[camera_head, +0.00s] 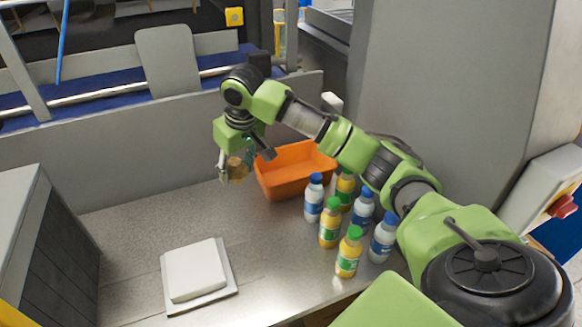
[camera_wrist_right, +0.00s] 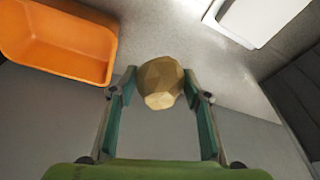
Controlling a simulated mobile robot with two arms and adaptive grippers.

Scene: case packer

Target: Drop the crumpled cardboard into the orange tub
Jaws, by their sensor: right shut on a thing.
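The crumpled cardboard (camera_head: 237,169) is a tan, faceted lump. It also shows in the right wrist view (camera_wrist_right: 160,82), between the two fingertips. My right gripper (camera_head: 236,172) is shut on it and holds it to the left of the orange tub. The gripper's fingers (camera_wrist_right: 160,88) press on both sides of the lump in the wrist view. The orange tub (camera_head: 284,183) stands on the metal table beside the gripper, and its visible inside looks empty. In the wrist view the tub (camera_wrist_right: 60,64) is at the upper left, apart from the cardboard. My left gripper is not in view.
Several bottles with blue and green caps (camera_head: 330,223) stand to the right of the tub, under my right arm. A white square item (camera_head: 196,270) lies at the front left. A grey barrier (camera_head: 130,165) runs behind the table. The table's left middle is clear.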

